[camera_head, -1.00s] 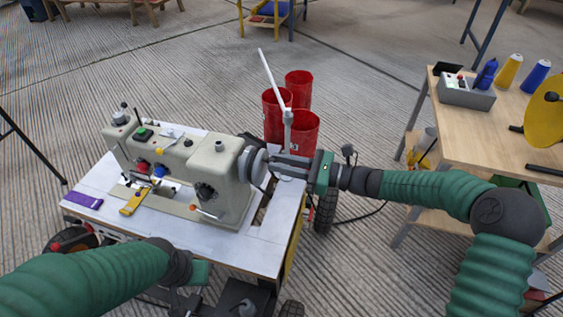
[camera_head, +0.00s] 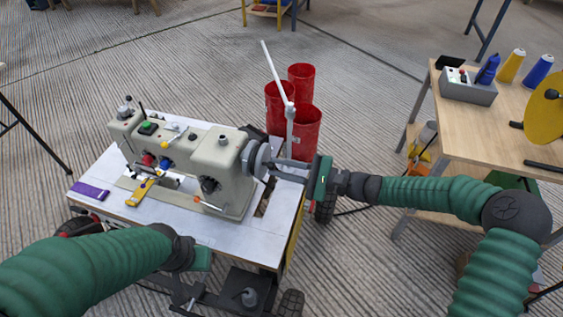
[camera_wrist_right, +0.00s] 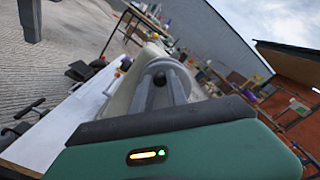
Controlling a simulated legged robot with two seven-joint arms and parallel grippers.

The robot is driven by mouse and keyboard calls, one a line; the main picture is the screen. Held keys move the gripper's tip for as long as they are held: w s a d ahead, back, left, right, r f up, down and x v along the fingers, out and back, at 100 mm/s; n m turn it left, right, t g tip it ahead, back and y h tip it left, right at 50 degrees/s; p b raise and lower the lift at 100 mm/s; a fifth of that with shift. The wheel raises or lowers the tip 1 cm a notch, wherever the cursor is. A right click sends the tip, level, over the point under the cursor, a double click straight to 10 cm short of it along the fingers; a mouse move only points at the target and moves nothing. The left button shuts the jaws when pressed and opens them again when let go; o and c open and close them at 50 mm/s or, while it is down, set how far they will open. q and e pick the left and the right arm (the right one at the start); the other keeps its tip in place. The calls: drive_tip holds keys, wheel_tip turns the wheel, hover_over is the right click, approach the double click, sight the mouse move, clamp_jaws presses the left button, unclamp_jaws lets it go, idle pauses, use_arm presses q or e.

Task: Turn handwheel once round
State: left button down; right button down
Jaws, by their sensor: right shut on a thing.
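The handwheel (camera_head: 254,158) is a dark grey wheel on the right end of a cream sewing machine (camera_head: 222,158), which stands on a white-topped table. It also shows in the right wrist view (camera_wrist_right: 160,72), straight ahead of the jaws.
A purple block (camera_head: 90,191) and a yellow part (camera_head: 140,193) lie at the machine's front left. Red bins (camera_head: 303,131) and a white rod (camera_head: 276,75) stand behind my right gripper. A wooden bench (camera_head: 490,130) with spools is at the right.

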sight(262, 174)
drive_tip(key=n, duration=0.1)
drive_tip(key=f+n, duration=0.1)
drive_tip(key=n, duration=0.1)
drive_tip(key=shift+s+a+f+n, duration=0.1)
drive_tip(key=shift+s+f+n, duration=0.05)
drive_tip(key=shift+s+n, duration=0.2)
drive_tip(key=n, duration=0.1)
drive_tip(key=f+n+b, duration=0.1)
drive_tip(key=n, duration=0.1)
drive_tip(key=shift+s+f+n, duration=0.1)
drive_tip(key=shift+s+n, duration=0.05)
drive_tip(key=shift+n, duration=0.1)
drive_tip(key=n, duration=0.1)
drive_tip(key=f+n, duration=0.1)
drive_tip(key=shift+n, duration=0.4)
drive_tip(key=shift+w+f+n+b, duration=0.1)
drive_tip(key=shift+f+n+b, duration=0.25)
drive_tip(key=shift+n, duration=0.6)
drive_tip(key=shift+w+f+n+b, duration=0.15)
drive_tip(key=shift+n+b, duration=0.3)
drive_tip(key=shift+n, duration=0.5)
drive_tip(key=c, duration=1.3)
unclamp_jaws()
drive_tip(key=shift+r, duration=0.1)
